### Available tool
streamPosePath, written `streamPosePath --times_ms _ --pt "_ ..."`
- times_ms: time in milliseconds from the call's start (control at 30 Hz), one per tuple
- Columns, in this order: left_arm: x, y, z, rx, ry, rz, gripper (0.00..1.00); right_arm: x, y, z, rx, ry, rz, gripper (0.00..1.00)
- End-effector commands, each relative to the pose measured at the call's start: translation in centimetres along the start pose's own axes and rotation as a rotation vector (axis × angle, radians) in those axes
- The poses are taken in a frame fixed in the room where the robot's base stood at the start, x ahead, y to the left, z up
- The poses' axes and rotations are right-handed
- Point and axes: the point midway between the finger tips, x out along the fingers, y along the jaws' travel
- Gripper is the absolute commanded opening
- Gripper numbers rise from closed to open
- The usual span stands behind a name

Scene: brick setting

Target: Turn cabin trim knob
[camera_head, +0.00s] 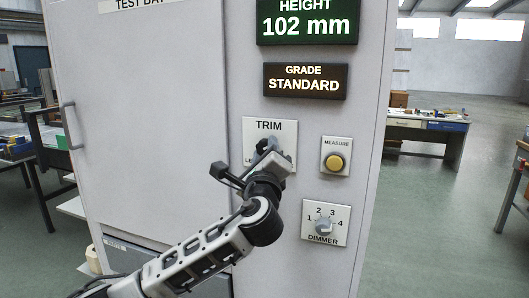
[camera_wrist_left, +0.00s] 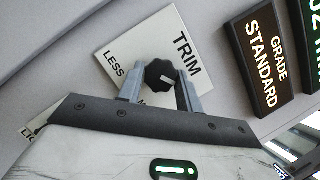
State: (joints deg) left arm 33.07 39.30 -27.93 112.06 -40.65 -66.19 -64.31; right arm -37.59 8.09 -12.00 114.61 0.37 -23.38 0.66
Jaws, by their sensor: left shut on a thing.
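The black trim knob (camera_wrist_left: 160,73) sits on a white TRIM plate (camera_head: 258,128) on the grey cabinet front. In the left wrist view the plate (camera_wrist_left: 125,50) shows the words TRIM and LESS. My left gripper (camera_head: 269,149) reaches the plate from below, and its two fingers stand on either side of the knob. It is shut on the knob, which also shows between the fingers (camera_wrist_left: 159,84) in the wrist view. In the head view the gripper hides most of the knob and the lower part of the plate. My right gripper is not in view.
A yellow MEASURE button (camera_head: 335,162) is right of the plate. A DIMMER knob (camera_head: 324,226) is below it. Displays above read HEIGHT 102 mm (camera_head: 308,22) and GRADE STANDARD (camera_head: 304,80). A cabinet door handle (camera_head: 69,126) is at left. Workbenches stand behind.

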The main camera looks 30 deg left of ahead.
Motion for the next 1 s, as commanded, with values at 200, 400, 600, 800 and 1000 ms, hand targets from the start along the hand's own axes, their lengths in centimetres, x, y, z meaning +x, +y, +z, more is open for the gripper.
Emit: streamPosePath --times_ms 200,400,600,800,1000 --pt "-0.02 -0.21 -0.06 -0.181 0.005 0.078 0.12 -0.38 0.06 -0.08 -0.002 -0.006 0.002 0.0" --pt "0.0 -0.3 -0.01 -0.311 0.003 0.133 0.12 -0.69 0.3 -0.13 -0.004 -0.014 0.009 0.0" --pt "0.0 -0.31 0.0 -0.396 0.003 0.168 0.12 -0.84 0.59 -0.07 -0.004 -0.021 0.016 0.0" --pt "0.0 -0.27 -0.01 -0.44 0.002 0.185 0.12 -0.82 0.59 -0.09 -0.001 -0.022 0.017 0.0" --pt "-0.01 -0.25 -0.03 -0.452 0.002 0.19 0.12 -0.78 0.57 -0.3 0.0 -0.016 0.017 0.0"
